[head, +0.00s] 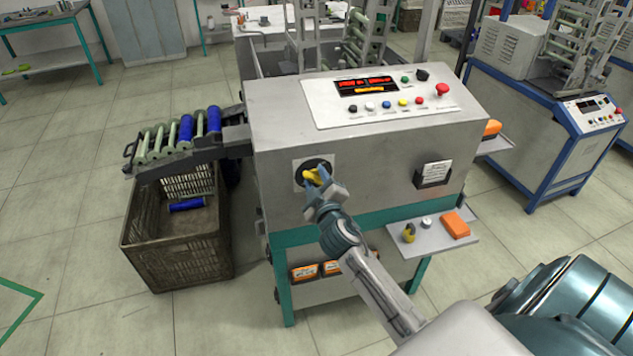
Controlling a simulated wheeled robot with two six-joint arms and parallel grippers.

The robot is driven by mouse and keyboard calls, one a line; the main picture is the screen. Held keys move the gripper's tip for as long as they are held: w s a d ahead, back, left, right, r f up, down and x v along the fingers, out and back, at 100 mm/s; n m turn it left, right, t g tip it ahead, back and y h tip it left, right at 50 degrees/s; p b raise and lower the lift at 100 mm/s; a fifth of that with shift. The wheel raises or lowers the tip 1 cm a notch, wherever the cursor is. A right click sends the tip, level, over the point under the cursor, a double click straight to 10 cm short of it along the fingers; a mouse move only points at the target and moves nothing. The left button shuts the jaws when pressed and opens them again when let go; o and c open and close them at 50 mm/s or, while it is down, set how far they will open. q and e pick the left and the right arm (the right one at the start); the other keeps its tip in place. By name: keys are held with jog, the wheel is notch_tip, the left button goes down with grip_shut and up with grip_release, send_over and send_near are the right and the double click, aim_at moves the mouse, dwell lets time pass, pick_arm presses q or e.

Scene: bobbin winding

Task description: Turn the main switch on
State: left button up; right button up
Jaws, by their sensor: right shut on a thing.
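The main switch (315,175) is a yellow handle on a round black plate, set in a light square on the front of the grey machine (370,145). My right gripper (316,182) is at the switch and shut on its yellow handle. The fingers cover part of the handle, so its exact angle is hard to tell. The display (366,86) on the machine's sloped panel is lit with red and yellow text. My left gripper is not in view.
A red mushroom button (442,89) and several coloured buttons sit on the panel. A small shelf (432,236) at the lower right holds a padlock and an orange box. A roller chute with blue bobbins (186,128) stands left, above a brown crate (176,250).

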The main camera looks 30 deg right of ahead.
jog(key=shift+f+m+b, duration=0.1)
jog(key=shift+m+b, duration=0.95)
jog(key=shift+m, duration=0.55)
jog(key=shift+m+b, duration=0.7)
jog(key=shift+b, duration=0.15)
jog(key=shift+m+b, duration=0.85)
jog(key=shift+m, duration=0.35)
jog(key=o, duration=1.6)
jog(key=shift+c, duration=0.2)
